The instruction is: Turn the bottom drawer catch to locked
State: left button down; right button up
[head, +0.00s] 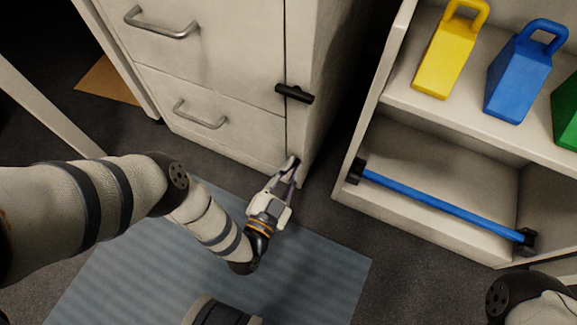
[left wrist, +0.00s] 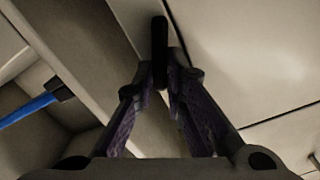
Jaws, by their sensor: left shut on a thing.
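The pale cabinet's bottom drawer (head: 222,128) is closed, with a metal bar handle (head: 200,121). My left gripper (head: 291,167) is at the low right corner of the cabinet front. In the left wrist view its fingers (left wrist: 161,82) are closed around the black catch bar (left wrist: 159,40), whose far end sticks out beyond the fingertips. In the head view the gripper mostly hides this catch, so its exact turn is hard to tell. Another black catch (head: 294,93) sits higher on the same edge, lying crosswise over the seam. My right gripper is not in view.
A shelf unit (head: 450,125) stands to the right with yellow (head: 446,62), blue (head: 514,80) and green (head: 568,112) handled blocks. A blue bar (head: 440,203) spans its lower bay. A grey-blue mat (head: 330,268) lies on the floor. A narrow gap separates cabinet and shelf.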

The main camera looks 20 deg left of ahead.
pick_arm(q)
jog(key=m, duration=0.2)
jog(key=shift+d+m+p, duration=0.2)
jog(key=shift+m+p, duration=0.15)
jog(key=shift+m, duration=0.05)
jog(key=shift+d+f+m, duration=0.1)
jog(key=shift+f+m, duration=0.1)
jog(key=shift+m, duration=1.45)
jog(key=shift+a+f+m, duration=0.1)
jog(key=shift+f+m, duration=0.1)
jog(key=shift+m, duration=1.4)
jog(key=shift+d+f+m, duration=0.1)
jog(key=shift+f+m, duration=0.1)
jog(key=shift+m, duration=1.45)
jog(key=c, duration=1.6)
grip_release()
jog(key=shift+c, duration=0.2)
jog(key=shift+s, duration=0.1)
